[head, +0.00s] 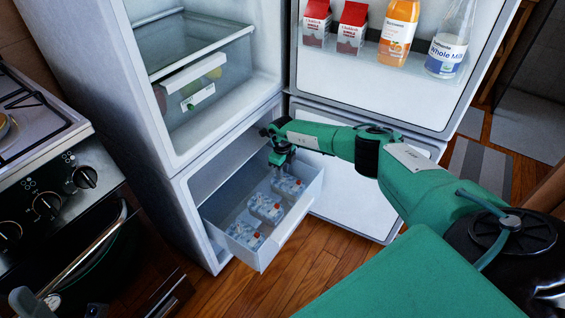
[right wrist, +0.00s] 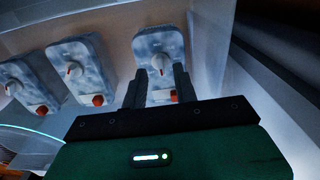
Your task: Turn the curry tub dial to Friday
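Three pale blue-white frosted tubs stand in a row in the pulled-out freezer drawer (head: 279,238): a far one (head: 289,186), a middle one (head: 265,208) and a near one (head: 245,236). In the right wrist view each tub has a white dial with a red mark and a red part at its edge. I cannot read which is the curry tub or any day. My right gripper (head: 279,160) is over the far end of the drawer. Its fingers (right wrist: 161,72) are apart, near the dial (right wrist: 157,57) of the rightmost tub (right wrist: 152,38); contact is unclear. My left gripper is out of view.
The open fridge door (head: 380,85) holds red cartons (head: 351,27), an orange bottle (head: 398,32) and a milk bottle (head: 449,40). The open freezer door (head: 355,195) is right of the drawer. A stove (head: 50,190) stands at left. Wooden floor (head: 310,260) shows in front.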

